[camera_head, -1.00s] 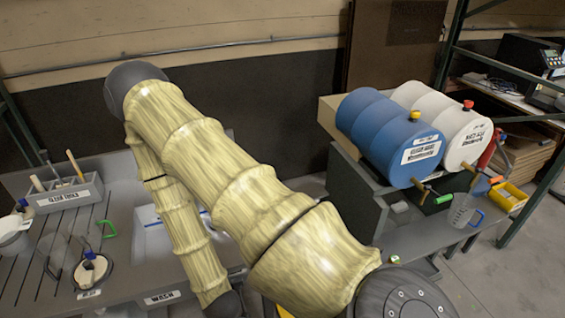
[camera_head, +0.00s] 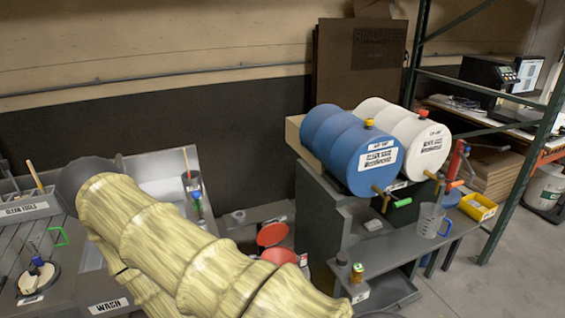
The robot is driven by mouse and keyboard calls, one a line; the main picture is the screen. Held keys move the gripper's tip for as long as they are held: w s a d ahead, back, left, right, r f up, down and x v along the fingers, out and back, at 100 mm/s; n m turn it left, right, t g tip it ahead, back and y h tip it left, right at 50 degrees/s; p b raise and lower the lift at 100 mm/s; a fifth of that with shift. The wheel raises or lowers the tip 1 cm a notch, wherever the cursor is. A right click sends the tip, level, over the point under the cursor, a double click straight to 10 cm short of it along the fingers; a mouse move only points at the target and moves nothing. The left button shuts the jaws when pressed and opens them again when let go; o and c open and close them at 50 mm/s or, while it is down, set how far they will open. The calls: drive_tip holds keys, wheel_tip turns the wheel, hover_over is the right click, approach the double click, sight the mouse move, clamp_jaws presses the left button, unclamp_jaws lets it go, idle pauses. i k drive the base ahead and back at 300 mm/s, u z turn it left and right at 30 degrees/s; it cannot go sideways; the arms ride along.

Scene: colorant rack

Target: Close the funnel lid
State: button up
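Two red round shapes stand low between the wash counter and the drum stand, and look like a funnel with its lid raised. The upper red disc (camera_head: 271,234) looks like the lid, tilted up behind the lower one. The lower red round piece (camera_head: 279,256) looks like the funnel mouth, and its lower part is hidden behind my arm. A gap shows between the two. My arm fills the lower left and middle of the view. My gripper is not in view.
A blue drum (camera_head: 352,150) and a white drum (camera_head: 405,133) lie on a grey stand to the right. A clear jug (camera_head: 429,220) and a yellow bin (camera_head: 478,207) are on its shelf. Small bottles (camera_head: 357,273) stand on a low ledge. The wash counter (camera_head: 75,290) is at left.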

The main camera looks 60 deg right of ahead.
sight(270, 235)
drive_tip(key=u, duration=0.95)
drive_tip(key=i, duration=0.95)
drive_tip(key=z, duration=3.4)
drive_tip(key=i, duration=0.5)
drive_tip(key=u, duration=0.05)
